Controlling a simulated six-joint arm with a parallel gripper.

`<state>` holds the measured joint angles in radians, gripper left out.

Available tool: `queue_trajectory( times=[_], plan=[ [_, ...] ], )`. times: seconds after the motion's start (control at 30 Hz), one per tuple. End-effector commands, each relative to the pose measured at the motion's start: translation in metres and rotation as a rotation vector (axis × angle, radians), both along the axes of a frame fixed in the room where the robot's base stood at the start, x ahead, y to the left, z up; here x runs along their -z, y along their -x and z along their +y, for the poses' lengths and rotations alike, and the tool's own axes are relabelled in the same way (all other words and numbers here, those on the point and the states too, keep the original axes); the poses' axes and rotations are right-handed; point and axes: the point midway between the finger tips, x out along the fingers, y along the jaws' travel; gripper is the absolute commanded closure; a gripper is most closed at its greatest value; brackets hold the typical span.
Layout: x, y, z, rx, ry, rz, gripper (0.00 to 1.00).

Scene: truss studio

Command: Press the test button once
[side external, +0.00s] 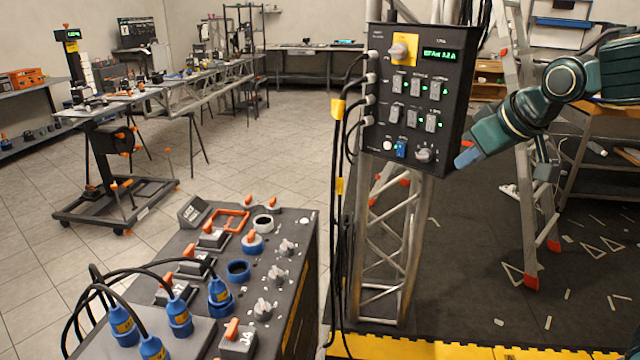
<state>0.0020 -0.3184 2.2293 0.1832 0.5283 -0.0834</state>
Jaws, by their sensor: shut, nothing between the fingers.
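A black control box (415,65) is mounted on an upright metal truss. Its lower row holds a small round white button (388,145), a blue switch (402,148) and a grey rotary knob (425,155). The lettering is too small to read, so I cannot tell for certain which one is the test button; the white one looks like a push button. My gripper (465,159) is shut and empty. It comes from the right, with its bluish tip beside the box's lower right edge, right of the knob. Whether it touches the box is unclear.
The box also has a yellow-backed rotary switch (400,50), a green display (440,55) and several grey breakers. Black cables (340,180) hang at its left side. A stepladder (525,150) stands behind my arm. A bench with plugs and knobs (300,240) is at lower left.

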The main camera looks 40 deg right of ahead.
Motion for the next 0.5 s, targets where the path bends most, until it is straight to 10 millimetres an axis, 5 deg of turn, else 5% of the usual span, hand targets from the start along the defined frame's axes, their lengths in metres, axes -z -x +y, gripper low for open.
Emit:
queue_trajectory(
  times=[0.5],
  plan=[
    [0.001, -0.114, -0.036, 0.052, 0.146, -0.121, 1.0]
  ],
)
